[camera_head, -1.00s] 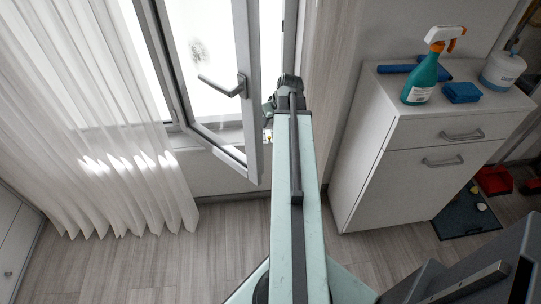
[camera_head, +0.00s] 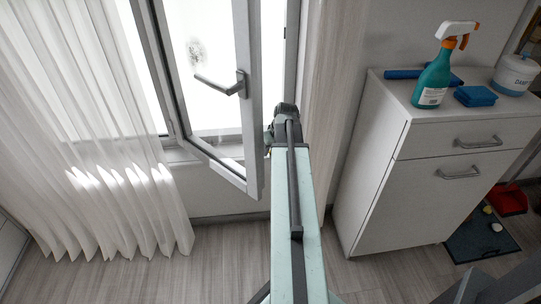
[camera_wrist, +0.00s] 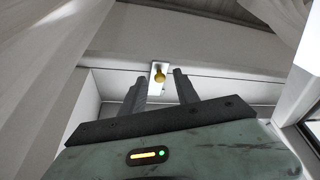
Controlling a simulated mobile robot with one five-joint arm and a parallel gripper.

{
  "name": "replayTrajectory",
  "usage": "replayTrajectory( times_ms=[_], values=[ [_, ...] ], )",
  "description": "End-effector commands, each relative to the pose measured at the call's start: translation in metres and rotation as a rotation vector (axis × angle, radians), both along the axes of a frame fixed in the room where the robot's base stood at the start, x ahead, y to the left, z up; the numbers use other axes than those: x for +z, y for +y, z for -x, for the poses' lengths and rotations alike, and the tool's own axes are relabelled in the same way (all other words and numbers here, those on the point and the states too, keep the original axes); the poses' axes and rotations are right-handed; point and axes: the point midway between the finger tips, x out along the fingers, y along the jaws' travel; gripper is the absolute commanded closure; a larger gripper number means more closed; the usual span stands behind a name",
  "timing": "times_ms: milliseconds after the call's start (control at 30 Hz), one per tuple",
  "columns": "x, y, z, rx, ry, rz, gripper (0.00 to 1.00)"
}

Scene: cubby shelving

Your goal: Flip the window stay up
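A small brass-coloured knob on a pale plate (camera_wrist: 159,76), which looks like the window stay, sits on a white ledge in the wrist view. My gripper (camera_wrist: 160,82) is open, its two dark fingers apart with the knob showing in the gap between their tips. The knob seems to lie beyond the tips; I cannot tell whether they touch it. In the head view the window sash (camera_head: 247,95) stands open, with its grey handle (camera_head: 220,86) on the frame. The end of my arm is just right of the sash, and it hides the stay there.
A white cabinet (camera_head: 430,190) stands right, carrying a green spray bottle (camera_head: 433,82), a blue sponge (camera_head: 475,96) and a white container (camera_head: 514,74). A sheer curtain (camera_head: 85,130) hangs left. The floor (camera_head: 225,255) below the window is clear.

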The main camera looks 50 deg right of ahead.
Motion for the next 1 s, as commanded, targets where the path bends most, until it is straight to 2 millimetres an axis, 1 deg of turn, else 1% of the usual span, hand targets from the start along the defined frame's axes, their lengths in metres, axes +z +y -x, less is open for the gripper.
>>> replayTrajectory(
  times_ms=[167, 200, 300, 1000],
  values=[
    [0.0016, 0.0004, -0.0001, 0.000, 0.000, 0.000, 0.63],
    [0.0016, 0.0005, -0.0001, 0.000, 0.000, 0.000, 0.74],
    [0.0017, 0.0005, -0.0003, 0.001, 0.000, 0.000, 1.00],
    [0.0016, 0.0016, -0.0010, 0.002, 0.000, 0.000, 1.00]
  ],
)
